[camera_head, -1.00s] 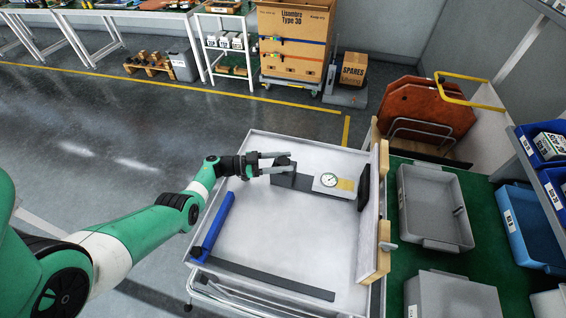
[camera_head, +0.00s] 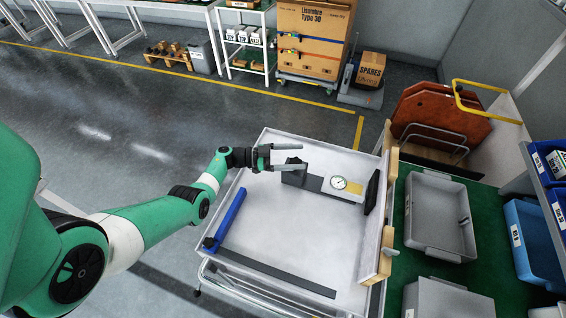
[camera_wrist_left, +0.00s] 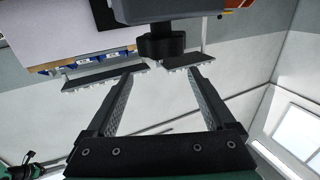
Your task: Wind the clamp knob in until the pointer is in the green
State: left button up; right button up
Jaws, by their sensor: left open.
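The clamp fixture lies in a white-walled tray (camera_head: 290,240), with a dark grey base bar (camera_head: 314,184), a round white dial gauge (camera_head: 339,183) and a grey block at its left end (camera_head: 295,178). The pointer and any green zone are too small to read. My left gripper (camera_head: 304,156) is open over the left end of the fixture. In the left wrist view, the black clamp knob (camera_wrist_left: 161,46) sits in line with the gap between the fingertips (camera_wrist_left: 161,72), apparently just beyond them; contact cannot be told. My right gripper is not in view.
A blue bar (camera_head: 229,218) and a long dark strip (camera_head: 275,273) lie in the tray. A black plate (camera_head: 372,192) stands at the fixture's right end. Grey bins (camera_head: 440,215) sit on a green surface at right. The middle of the tray is clear.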

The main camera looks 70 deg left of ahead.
pick_arm(q)
jog(key=s+d+r+p, duration=0.9)
jog(key=d+p, duration=0.1)
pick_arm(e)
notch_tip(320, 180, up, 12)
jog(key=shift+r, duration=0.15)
pick_arm(q)
jog(key=shift+w+d, duration=0.1)
